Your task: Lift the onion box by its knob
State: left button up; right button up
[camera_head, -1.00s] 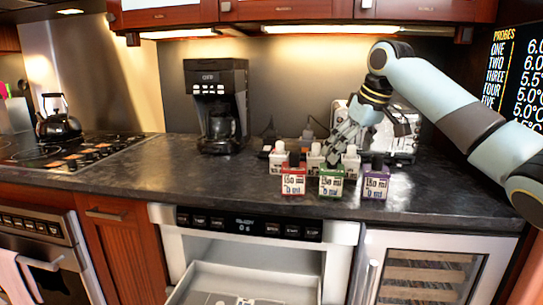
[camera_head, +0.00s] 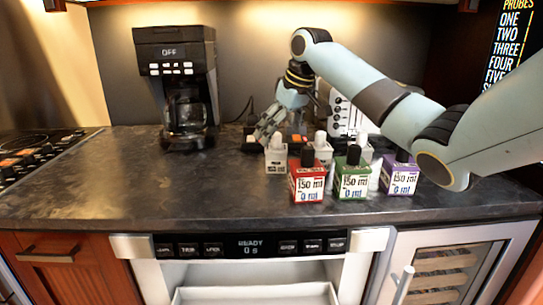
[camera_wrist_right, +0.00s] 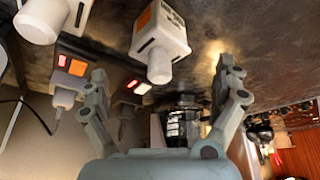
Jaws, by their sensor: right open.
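Several small boxes with knobs stand on the dark counter. The red box (camera_head: 307,184), green box (camera_head: 353,182) and purple box (camera_head: 399,178) form the front row. The left white box (camera_head: 276,160), middle white box (camera_head: 322,153) and a third white box (camera_head: 365,153) stand behind. I cannot tell which is the onion box. My right gripper (camera_head: 282,126) is open and empty, above and behind the left white box. In the right wrist view, a white box with an orange patch (camera_wrist_right: 172,30) points its knob between the spread fingers (camera_wrist_right: 160,80). My left gripper is not visible.
A black coffee maker (camera_head: 180,85) stands left of the boxes. A white appliance (camera_head: 345,115) and outlets with cables are behind my gripper. The counter (camera_head: 120,190) is clear at left front. Below it, a drawer (camera_head: 255,294) is pulled out under the control panel.

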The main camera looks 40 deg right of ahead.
aim_at(272, 149)
jog(key=shift+w+f, duration=0.2)
jog(key=shift+f, duration=0.35)
jog(key=shift+w+f, duration=0.2)
jog(key=shift+f, duration=0.05)
jog(key=x, duration=0.5)
jog(key=shift+w, duration=0.25)
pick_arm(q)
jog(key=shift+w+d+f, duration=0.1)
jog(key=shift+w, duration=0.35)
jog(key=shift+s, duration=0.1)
pick_arm(e)
jog(key=shift+c, duration=0.4)
jog(key=c, duration=0.5)
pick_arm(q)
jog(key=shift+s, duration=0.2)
pick_arm(e)
jog(key=shift+s, duration=0.1)
jog(key=c, duration=1)
